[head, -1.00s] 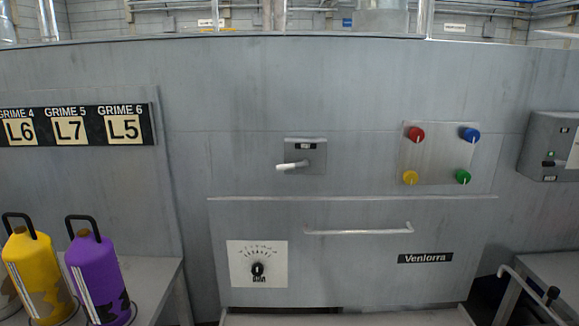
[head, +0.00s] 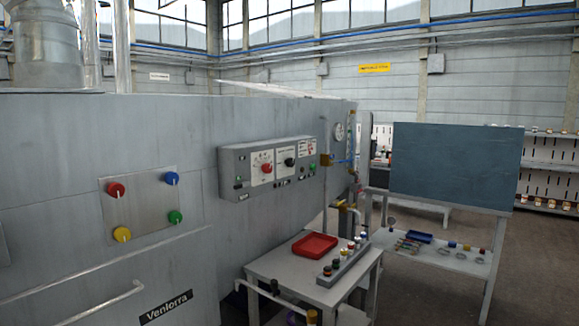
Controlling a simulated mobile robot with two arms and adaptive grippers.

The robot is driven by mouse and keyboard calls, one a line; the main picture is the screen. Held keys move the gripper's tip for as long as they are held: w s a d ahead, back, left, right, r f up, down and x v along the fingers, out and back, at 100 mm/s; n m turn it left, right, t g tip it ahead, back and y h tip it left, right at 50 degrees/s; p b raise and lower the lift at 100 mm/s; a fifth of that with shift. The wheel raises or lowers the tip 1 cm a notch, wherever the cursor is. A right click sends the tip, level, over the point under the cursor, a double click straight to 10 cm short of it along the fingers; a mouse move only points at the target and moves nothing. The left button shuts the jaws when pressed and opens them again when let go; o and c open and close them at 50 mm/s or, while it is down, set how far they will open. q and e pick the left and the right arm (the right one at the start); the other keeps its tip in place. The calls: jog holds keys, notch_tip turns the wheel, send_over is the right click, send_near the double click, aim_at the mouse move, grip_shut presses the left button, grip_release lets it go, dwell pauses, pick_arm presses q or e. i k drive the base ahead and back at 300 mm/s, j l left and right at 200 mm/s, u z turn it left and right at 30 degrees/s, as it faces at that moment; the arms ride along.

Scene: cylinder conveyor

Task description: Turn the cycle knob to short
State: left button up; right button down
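Neither of my grippers is in view.
A metal panel (head: 142,205) with red, blue, yellow and green knobs is at left. A side table (head: 265,268) below the box holds a red tray (head: 314,246) and a row of small coloured items. A dark board (head: 450,168) stands at right, with open floor beyond.

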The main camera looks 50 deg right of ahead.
aim_at(290, 162)
jog(key=z, duration=1.5)
jog(key=i+l+u, duration=0.1)
jog(key=i+l, duration=0.05)
jog(key=i, duration=0.05)
